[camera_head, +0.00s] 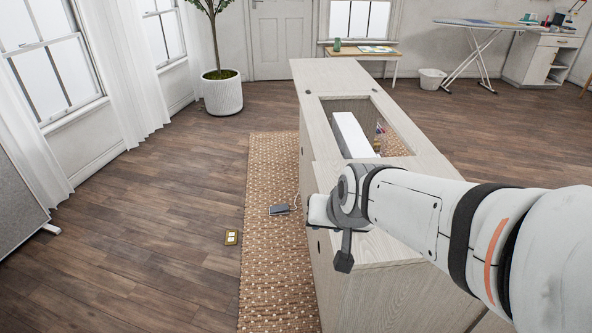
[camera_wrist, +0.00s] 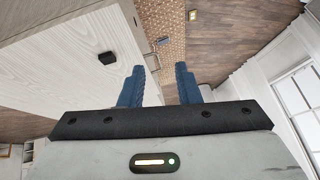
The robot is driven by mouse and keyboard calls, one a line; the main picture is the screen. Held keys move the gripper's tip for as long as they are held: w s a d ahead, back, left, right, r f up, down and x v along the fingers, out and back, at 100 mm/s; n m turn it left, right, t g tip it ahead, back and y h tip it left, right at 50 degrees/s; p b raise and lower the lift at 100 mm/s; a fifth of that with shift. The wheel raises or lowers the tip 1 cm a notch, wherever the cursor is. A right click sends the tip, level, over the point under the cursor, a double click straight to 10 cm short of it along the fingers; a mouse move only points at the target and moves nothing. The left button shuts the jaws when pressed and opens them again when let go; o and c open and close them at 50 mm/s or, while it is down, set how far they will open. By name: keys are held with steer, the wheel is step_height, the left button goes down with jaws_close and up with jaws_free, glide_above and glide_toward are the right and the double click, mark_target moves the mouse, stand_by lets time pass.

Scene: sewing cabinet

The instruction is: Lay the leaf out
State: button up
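The pale wood sewing cabinet (camera_head: 315,80) stands in the middle of the head view. Its top has a rectangular opening with a white machine (camera_head: 352,136) down inside. A pale wood panel surface (camera_head: 385,248) lies at the near end, partly behind my arm; I cannot tell for sure which panel is the leaf. My gripper (camera_head: 338,235) is over the near left edge of the cabinet. In the wrist view my gripper (camera_wrist: 160,88) has its two blue fingers apart, with nothing between them. A pale wood panel (camera_wrist: 70,60) with a black fitting (camera_wrist: 107,58) is at the left there.
A woven rug (camera_head: 265,240) lies under and left of the cabinet, with a dark pedal (camera_head: 279,210) on it. A small yellowish plate (camera_head: 231,237) lies near the rug's edge. A potted tree (camera_head: 222,95) stands at the back. Floor to the left is mostly clear.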

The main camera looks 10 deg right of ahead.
steer(key=w+a+f+m+t+h+b, duration=0.1)
steer(key=w+f+m+t+h+b, duration=0.3)
steer(key=w+f+m+t+b, duration=0.8)
steer(key=w+a+f+m+t+h+b, duration=0.15)
steer(key=w+f+h+b, duration=0.55)
steer(key=b, duration=1)
steer(key=w+d+y, duration=0.1)
steer(key=w+d+y+b, duration=0.1)
steer(key=w, duration=0.3)
steer(key=shift+w+d+y+b, duration=0.25)
steer(key=shift+d+y+b, duration=0.05)
steer(key=shift+d+y, duration=0.1)
steer(key=shift+m, duration=0.25)
jaws_close()
steer(key=shift+g, duration=0.25)
